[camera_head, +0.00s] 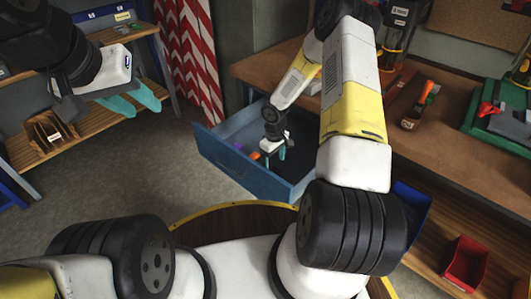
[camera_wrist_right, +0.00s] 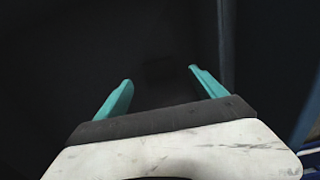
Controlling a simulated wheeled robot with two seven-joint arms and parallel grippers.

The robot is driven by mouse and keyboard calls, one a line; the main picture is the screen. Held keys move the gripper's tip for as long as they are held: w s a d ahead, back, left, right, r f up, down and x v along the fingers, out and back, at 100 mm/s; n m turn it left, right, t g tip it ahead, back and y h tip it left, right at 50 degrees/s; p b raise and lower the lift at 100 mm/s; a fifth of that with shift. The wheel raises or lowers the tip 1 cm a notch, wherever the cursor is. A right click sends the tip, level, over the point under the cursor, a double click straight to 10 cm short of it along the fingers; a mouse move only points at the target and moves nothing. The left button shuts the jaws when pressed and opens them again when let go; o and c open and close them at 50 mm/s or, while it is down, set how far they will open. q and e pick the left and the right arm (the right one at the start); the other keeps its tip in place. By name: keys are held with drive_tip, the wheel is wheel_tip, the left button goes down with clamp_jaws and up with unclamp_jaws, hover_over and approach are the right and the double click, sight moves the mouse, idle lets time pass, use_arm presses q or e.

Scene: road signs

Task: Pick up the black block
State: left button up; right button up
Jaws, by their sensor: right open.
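My right gripper (camera_head: 275,161) reaches down into the open blue drawer (camera_head: 243,177), with its teal fingers apart. In the right wrist view the two fingers (camera_wrist_right: 158,78) are wide open against a very dark background. A faint dark patch (camera_wrist_right: 160,68) lies between and beyond the fingertips; it may be the black block, but I cannot tell. I cannot make out the block in the head view, where the gripper and arm cover part of the drawer. My left gripper (camera_head: 145,110) is open and empty at the upper left, away from the drawer.
A small orange thing (camera_head: 255,155) lies in the drawer beside my right gripper. The drawer walls stand close around the gripper. The wooden workbench (camera_head: 455,130) holds an orange-handled tool (camera_head: 426,91). A red bin (camera_head: 465,264) is at lower right. Shelves stand at the left.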

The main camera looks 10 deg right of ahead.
sight(273, 169)
drive_tip(key=f, duration=0.5)
drive_tip(key=shift+w+f, duration=0.2)
drive_tip(key=shift+c, duration=0.2)
drive_tip(key=c, duration=1.5)
drive_tip(key=shift+r, duration=0.1)
drive_tip(key=shift+c, duration=0.2)
